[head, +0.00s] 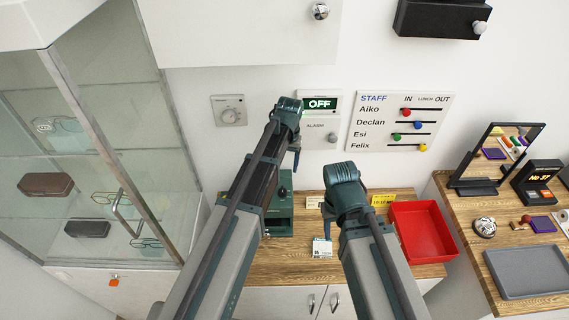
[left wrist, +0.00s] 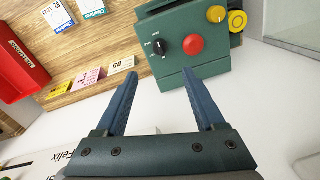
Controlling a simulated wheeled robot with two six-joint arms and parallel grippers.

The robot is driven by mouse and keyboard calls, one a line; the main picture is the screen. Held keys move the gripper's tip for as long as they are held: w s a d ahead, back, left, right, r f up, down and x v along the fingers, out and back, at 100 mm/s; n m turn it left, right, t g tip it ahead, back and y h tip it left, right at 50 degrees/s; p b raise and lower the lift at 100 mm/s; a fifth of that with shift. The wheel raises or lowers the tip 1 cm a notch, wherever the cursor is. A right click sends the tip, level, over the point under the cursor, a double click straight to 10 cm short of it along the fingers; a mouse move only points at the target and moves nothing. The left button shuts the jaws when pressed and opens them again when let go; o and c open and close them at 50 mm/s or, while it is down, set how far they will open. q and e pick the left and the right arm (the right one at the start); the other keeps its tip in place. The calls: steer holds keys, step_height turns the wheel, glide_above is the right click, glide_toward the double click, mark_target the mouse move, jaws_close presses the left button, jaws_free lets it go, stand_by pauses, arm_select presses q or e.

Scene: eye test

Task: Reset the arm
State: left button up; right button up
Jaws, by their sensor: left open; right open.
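A white alarm panel (head: 313,141) hangs on the wall; its display reads OFF, and a grey knob or button (head: 332,138) sits below it. My left gripper (head: 296,150) is in front of the panel's left edge, partly covering it. In the left wrist view its jaws (left wrist: 160,78) are open and empty, pointing toward a green device (left wrist: 165,70) with a black dial (left wrist: 161,47), a red button (left wrist: 193,44) and a yellow button (left wrist: 237,21). The device also shows on the wooden counter in the head view (head: 281,222). My right gripper (head: 326,220) is above the counter; its fingers are mostly hidden.
A staff board (head: 398,134) with coloured sliders and a thermostat (head: 232,111) are on the wall. A red tray (head: 440,254) and cards (head: 322,247) are on the counter (head: 285,270). A glass cabinet (head: 90,150) stands left; a desk (head: 470,215) with a mirror (head: 489,158) stands right.

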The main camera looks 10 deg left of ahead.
arm_select(q)
steer(key=shift+r, duration=0.2)
steer(key=s+d+f+m+b, duration=0.1)
steer(key=s+d+f+b, duration=0.1)
steer(key=s, duration=0.5)
steer(key=s+d+f+m+b, duration=0.1)
steer(key=s+d+f+b, duration=0.1)
steer(key=s+f+b, duration=0.3)
steer(key=s+d+f+m+b, duration=0.1)
steer(key=s+f+b, duration=0.3)
steer(key=s, duration=0.6)
steer(key=shift+d+y, duration=0.3)
steer(key=shift+d, duration=0.3)
